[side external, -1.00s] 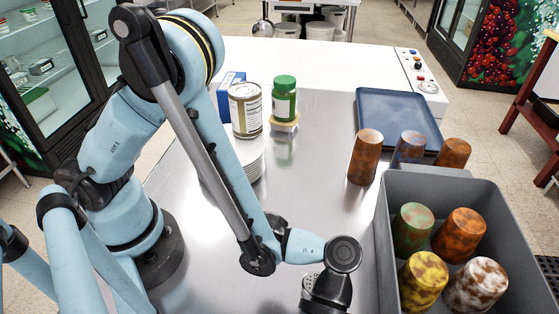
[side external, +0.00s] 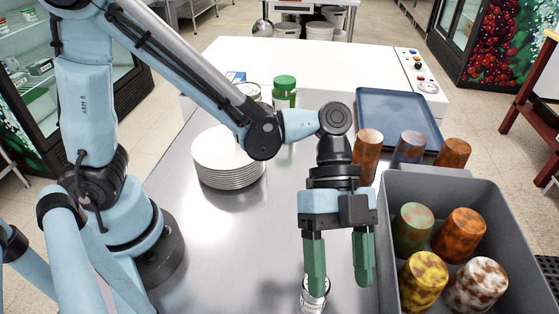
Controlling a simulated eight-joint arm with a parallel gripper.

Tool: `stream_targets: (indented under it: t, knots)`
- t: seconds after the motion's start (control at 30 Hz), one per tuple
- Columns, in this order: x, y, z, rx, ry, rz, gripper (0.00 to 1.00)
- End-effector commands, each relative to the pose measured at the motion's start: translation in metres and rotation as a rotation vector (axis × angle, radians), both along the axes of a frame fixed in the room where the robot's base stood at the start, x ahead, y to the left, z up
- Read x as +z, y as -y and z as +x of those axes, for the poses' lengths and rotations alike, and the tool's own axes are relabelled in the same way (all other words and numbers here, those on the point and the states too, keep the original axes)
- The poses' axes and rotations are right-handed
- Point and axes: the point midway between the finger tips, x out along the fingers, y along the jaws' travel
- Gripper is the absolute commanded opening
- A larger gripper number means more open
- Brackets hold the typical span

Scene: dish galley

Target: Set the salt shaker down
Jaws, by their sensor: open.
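The salt shaker (side external: 313,304), with a pale body and metal top, stands on the steel counter (side external: 235,230) at the bottom edge of the picture, its lower part cut off. My gripper (side external: 340,290) is above and to the right of it, pointing down. Its two green fingers are spread with a clear gap between them. The left finger covers part of the shaker. I cannot tell whether it touches the shaker.
A grey bin (side external: 384,245) with several colourful cups stands close on the right. More cups (side external: 452,153) stand behind it, by a blue tray (side external: 398,112). A plate stack (side external: 228,160) and a green-lidded jar (side external: 284,90) are further back. The counter's middle-left is clear.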

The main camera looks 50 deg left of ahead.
Motion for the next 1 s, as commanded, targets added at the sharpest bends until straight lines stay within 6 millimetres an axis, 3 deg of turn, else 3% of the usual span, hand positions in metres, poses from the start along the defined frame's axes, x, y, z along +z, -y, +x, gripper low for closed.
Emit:
stream_targets:
  t: [0.1,0.3,0.6,0.8,1.0]
  knots:
    - [0.007,-0.037,0.026,0.305,0.001,0.158,0.67]
    - [0.016,-0.109,0.058,0.822,0.011,0.343,0.67]
    - [0.032,-0.223,0.073,1.539,0.072,0.423,0.67]
    - [0.04,-0.265,0.071,1.795,0.112,0.391,0.67]
    - [0.042,-0.273,0.071,1.851,0.123,0.378,0.67]
